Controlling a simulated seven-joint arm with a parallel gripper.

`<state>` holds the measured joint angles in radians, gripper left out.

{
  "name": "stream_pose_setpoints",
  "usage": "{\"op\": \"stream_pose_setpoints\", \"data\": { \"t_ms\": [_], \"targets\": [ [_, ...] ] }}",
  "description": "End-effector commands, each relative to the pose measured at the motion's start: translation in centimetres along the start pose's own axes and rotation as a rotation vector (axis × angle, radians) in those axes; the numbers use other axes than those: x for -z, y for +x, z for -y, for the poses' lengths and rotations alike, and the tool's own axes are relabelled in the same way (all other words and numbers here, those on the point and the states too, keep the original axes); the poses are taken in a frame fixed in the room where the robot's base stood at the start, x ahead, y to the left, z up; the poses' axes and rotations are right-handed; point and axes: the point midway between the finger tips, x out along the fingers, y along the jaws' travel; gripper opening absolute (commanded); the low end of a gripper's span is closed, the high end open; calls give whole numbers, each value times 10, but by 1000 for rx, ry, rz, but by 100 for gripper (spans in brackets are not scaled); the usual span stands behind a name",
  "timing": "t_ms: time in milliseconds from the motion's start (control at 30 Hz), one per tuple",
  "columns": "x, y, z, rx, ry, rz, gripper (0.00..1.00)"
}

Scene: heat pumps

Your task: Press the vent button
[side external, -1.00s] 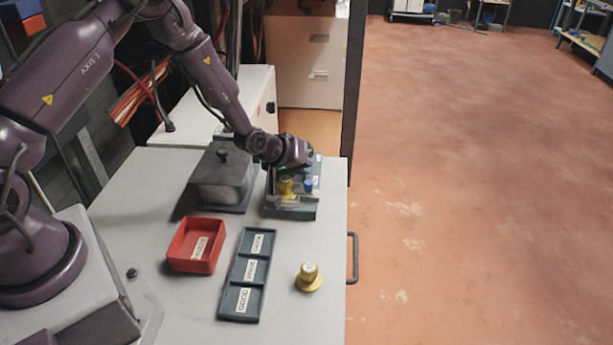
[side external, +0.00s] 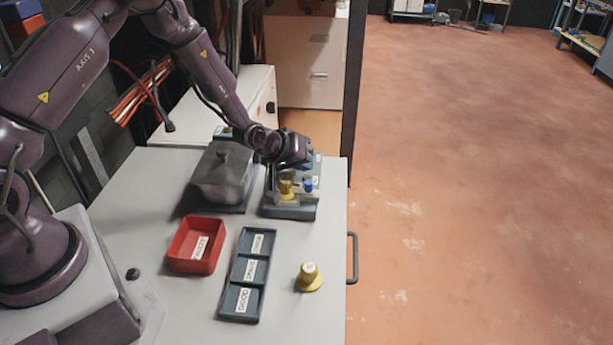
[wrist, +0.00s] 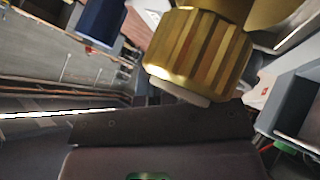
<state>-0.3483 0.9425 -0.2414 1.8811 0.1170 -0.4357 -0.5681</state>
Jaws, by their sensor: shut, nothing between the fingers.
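The grey test fixture (side external: 290,212) stands at the back right of the table. It holds a gold valve-like part (side external: 287,187) and has a blue knob or button (side external: 308,185) beside it. My gripper (side external: 300,163) is over the back of the fixture, its fingers shut and empty. In the wrist view the gold ribbed part (wrist: 198,58) is large and close, with a blue cylinder (wrist: 100,20) at upper left. I cannot make out which part is the vent button; it may be hidden behind my gripper. Contact cannot be told.
A grey lidded box (side external: 222,180) stands just left of the fixture. In front are a red bin (side external: 180,250), a dark tray with three labelled compartments (side external: 228,296) and a loose gold part (side external: 309,278). The table's right front is otherwise clear.

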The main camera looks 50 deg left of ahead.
Motion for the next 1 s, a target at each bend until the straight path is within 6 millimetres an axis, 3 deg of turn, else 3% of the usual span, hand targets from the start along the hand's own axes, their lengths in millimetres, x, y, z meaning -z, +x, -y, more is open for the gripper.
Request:
{"op": "stream_pose_setpoints", "data": {
  "t_ms": [200, 700, 1000],
  "targets": [
    [3, -3, -2, -1, 0, -2, 0],
    [25, -34, -25, -1, -1, -2, 0],
    [25, -35, -26, 0, -1, 0, 0]
  ]
}}
